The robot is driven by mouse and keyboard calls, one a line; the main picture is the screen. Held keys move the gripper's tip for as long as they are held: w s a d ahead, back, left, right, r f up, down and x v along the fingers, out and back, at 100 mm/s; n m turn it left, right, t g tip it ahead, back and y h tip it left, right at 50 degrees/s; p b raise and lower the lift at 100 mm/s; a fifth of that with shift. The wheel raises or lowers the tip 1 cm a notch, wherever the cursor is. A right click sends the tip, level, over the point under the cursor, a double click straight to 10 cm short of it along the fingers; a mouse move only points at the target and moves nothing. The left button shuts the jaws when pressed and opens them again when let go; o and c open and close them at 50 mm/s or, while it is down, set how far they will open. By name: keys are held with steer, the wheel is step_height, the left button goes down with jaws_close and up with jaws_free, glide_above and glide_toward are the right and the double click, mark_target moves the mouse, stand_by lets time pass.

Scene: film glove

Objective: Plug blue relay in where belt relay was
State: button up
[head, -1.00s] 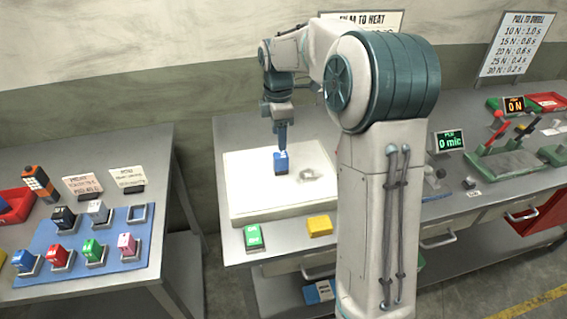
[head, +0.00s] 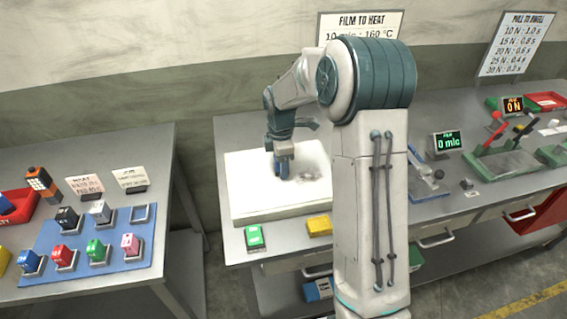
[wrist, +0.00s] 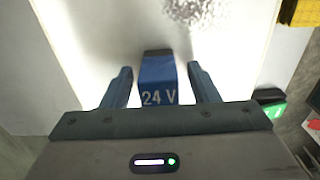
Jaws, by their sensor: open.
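A blue relay marked 24 V (wrist: 157,80) stands between the two blue fingers of my gripper (wrist: 160,88) in the wrist view. The fingers are open, with a gap on each side of it. In the head view my gripper (head: 282,168) is low over the white panel (head: 238,205) on the middle bench and largely hides this relay. On the left table, a blue board (head: 120,262) has one empty square socket (head: 141,214) at its back right. Another blue relay (head: 29,261) sits at the board's front left.
The board also carries black (head: 67,217), white (head: 101,211), red (head: 64,257), green (head: 97,250) and pink (head: 130,244) relays. A green block (head: 254,237) and a yellow block (head: 319,225) lie before the panel. A gap separates the tables.

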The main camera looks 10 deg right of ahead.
steer(key=c, duration=1.1)
steer(key=shift+c, duration=0.4)
steer(key=shift+r, duration=0.15)
